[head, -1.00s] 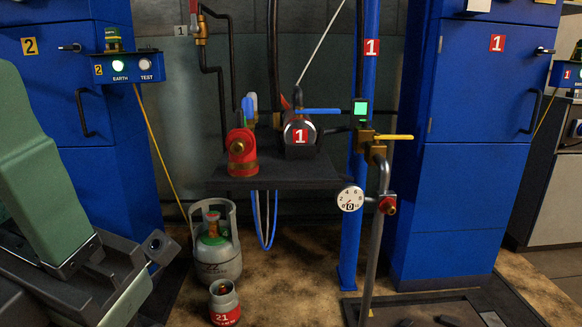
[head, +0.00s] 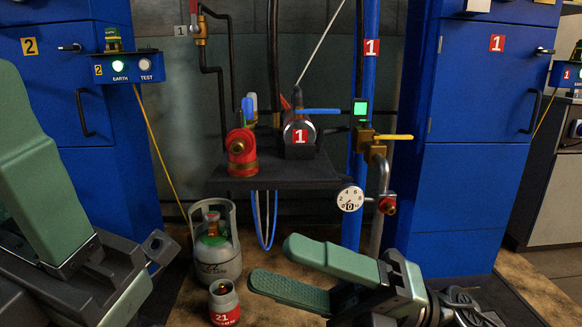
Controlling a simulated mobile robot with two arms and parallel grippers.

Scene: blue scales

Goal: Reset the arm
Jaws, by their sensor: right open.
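My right gripper (head: 272,263) shows at the lower right of the head view. Its two green fingers point left and stand apart, with nothing between them. It appears in front of the floor and the lower part of the blue post. My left gripper (head: 45,190) is at the left edge, close to the camera. One large green finger points up and left, partly cut off by the frame. Its other finger is not clear, so I cannot tell whether it is open. I see nothing held in it.
A dark shelf (head: 275,180) carries a red-brass fitting (head: 241,155) and a cylinder marked 1 (head: 299,134). A grey gas bottle (head: 216,262) and a smaller bottle marked 21 (head: 224,304) stand below. A gauge (head: 350,198) is beside the blue post (head: 370,90). Blue cabinets (head: 470,190) flank both sides.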

